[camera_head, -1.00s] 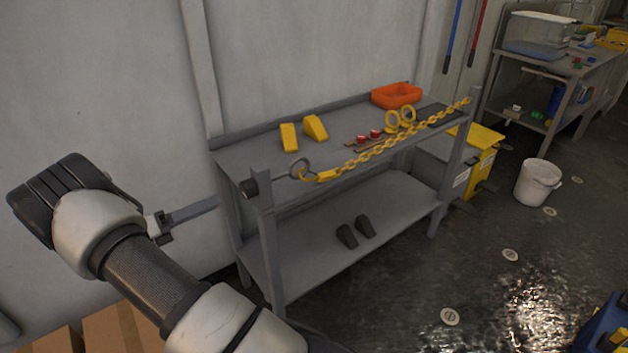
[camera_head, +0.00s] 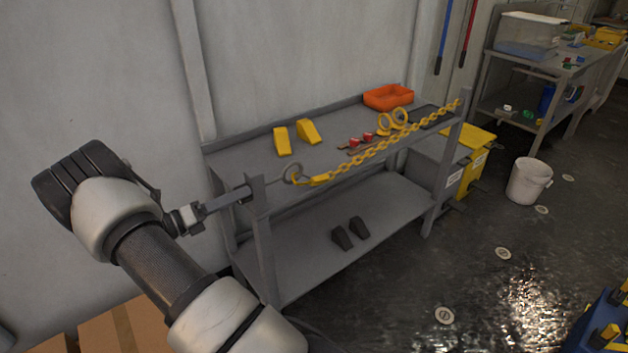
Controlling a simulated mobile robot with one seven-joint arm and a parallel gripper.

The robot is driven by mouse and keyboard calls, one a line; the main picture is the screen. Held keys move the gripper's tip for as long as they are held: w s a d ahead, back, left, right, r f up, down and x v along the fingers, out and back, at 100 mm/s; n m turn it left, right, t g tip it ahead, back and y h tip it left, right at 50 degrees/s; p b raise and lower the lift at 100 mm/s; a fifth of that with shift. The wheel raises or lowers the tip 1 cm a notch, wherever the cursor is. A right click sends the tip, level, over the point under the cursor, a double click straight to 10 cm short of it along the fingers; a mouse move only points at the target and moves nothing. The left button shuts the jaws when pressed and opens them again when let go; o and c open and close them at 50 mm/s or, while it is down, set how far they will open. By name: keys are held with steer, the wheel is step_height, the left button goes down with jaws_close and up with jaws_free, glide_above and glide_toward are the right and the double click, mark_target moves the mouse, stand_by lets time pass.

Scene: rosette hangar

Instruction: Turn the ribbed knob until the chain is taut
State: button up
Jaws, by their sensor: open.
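The yellow chain (camera_head: 375,149) runs along the front of the grey bench, from a dark ring (camera_head: 293,172) near the left post (camera_head: 262,240) up to the right post (camera_head: 455,150). It looks nearly straight; a slight sag is hard to judge. The ribbed knob is on the outer side of the left post; my gripper's fingers now cover most or all of it. My gripper (camera_head: 245,192) is open, seen edge-on, with its fingertips at the knob's place. I cannot tell whether they touch it.
On the bench top are two yellow wedges (camera_head: 308,131), an orange tray (camera_head: 388,97) and yellow rings (camera_head: 393,121). Two dark blocks (camera_head: 350,233) lie on the lower shelf. A white bucket (camera_head: 528,181) stands on the floor to the right. Cardboard (camera_head: 125,330) is below my arm.

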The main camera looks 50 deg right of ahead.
steer(key=n+p, duration=0.8)
steer(key=n, duration=0.9)
steer(key=shift+p, duration=0.35)
steer(key=shift+c, duration=0.6)
